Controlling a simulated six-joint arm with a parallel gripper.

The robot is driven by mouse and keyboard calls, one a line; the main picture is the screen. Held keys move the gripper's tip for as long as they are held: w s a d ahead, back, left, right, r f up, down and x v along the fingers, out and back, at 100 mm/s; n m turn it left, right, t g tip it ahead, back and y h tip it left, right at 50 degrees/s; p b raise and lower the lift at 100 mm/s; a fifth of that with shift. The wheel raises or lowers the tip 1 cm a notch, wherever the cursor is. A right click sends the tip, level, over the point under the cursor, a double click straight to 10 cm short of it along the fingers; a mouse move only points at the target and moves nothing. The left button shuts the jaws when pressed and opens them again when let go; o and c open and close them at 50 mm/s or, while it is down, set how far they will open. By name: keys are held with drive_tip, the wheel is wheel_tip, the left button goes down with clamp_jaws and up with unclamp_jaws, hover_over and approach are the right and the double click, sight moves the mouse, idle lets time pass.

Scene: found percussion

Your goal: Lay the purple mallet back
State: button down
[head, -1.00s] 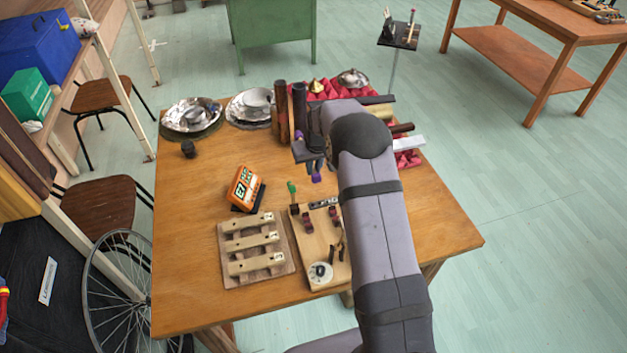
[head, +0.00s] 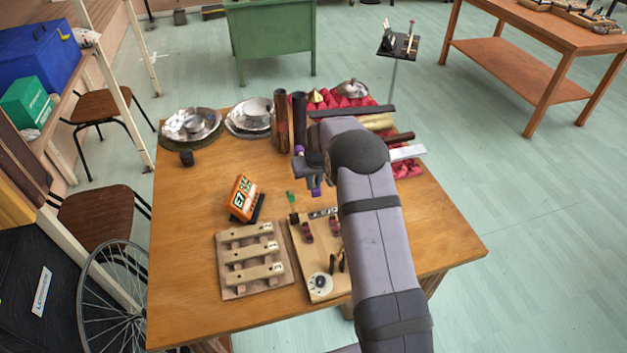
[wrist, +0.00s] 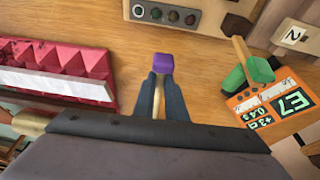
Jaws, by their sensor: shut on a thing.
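The purple mallet shows in the wrist view with its purple head (wrist: 164,63) just beyond my gripper (wrist: 160,88). Its pale stick lies between the two fingers, which are shut on it. In the head view my gripper (head: 315,186) is above the table, behind the wooden board (head: 311,262), and a bit of purple shows at its tip. Most of the stick is hidden by my arm. The board carries dark red holders (head: 307,232) and a white dial. A green-headed mallet (head: 291,198) stands by the board's far left corner; it also shows in the wrist view (wrist: 258,70).
An orange timer (head: 243,198) and a block with wooden bars (head: 252,262) stand left of the board. Dark tubes (head: 281,120), metal pans (head: 190,126) and a red foam tray (head: 345,100) line the back. The table's left middle is clear.

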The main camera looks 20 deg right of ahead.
drive_tip(key=shift+f+b, duration=1.05)
drive_tip(key=shift+f, duration=0.85)
drive_tip(key=shift+f, duration=0.3)
drive_tip(key=c, duration=1.7)
unclamp_jaws()
drive_tip(key=shift+r, duration=0.15)
drive_tip(key=b+v, duration=0.1)
drive_tip(key=v, duration=0.5)
drive_tip(key=shift+b, duration=0.4)
drive_tip(key=shift+s+r, duration=0.2)
drive_tip(key=shift+r, duration=0.25)
drive_tip(key=shift+r, duration=0.1)
